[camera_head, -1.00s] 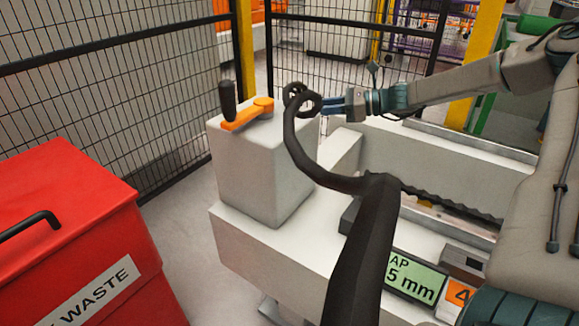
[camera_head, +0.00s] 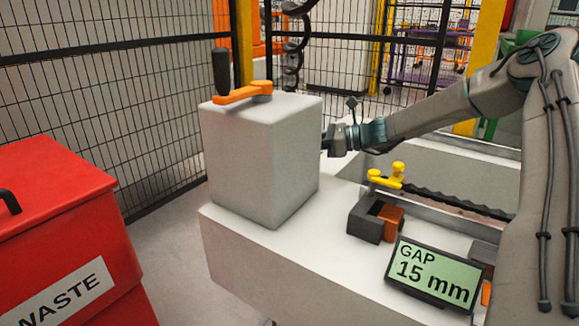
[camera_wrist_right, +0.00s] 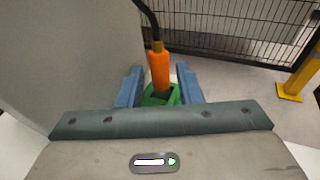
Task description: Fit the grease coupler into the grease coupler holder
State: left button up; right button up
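The grease coupler shows in the right wrist view as an orange body (camera_wrist_right: 160,70) with a black hose at its top. Its dark lower end meets a green part (camera_wrist_right: 174,98), apparently the grease coupler holder; how deep it sits is hidden. My right gripper (camera_wrist_right: 160,66) has its blue fingers on either side of the coupler, with small gaps to the orange body, and looks open. In the head view my right gripper (camera_head: 326,141) is beside the right face of the pale block, its tips partly hidden. My left gripper is not in view.
The tall pale block (camera_head: 245,160) carries an orange lever with a black handle (camera_head: 222,72). A coiled black hose (camera_head: 292,50) hangs behind it. Right of it are a yellow fitting (camera_head: 387,176), a dark box (camera_head: 366,220) and a gap display (camera_head: 433,275). A red waste bin (camera_head: 60,220) stands left.

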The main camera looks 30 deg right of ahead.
jog(key=shift+w+a+f, duration=0.15)
jog(key=shift+w+a, duration=0.2)
jog(key=b+x, duration=0.4)
jog(key=shift+a+b, duration=0.15)
jog(key=shift+b, duration=0.25)
jog(key=shift+w+a+r, duration=0.2)
jog(key=shift+w+a, duration=0.1)
jog(key=shift+w, duration=0.1)
grip_shut()
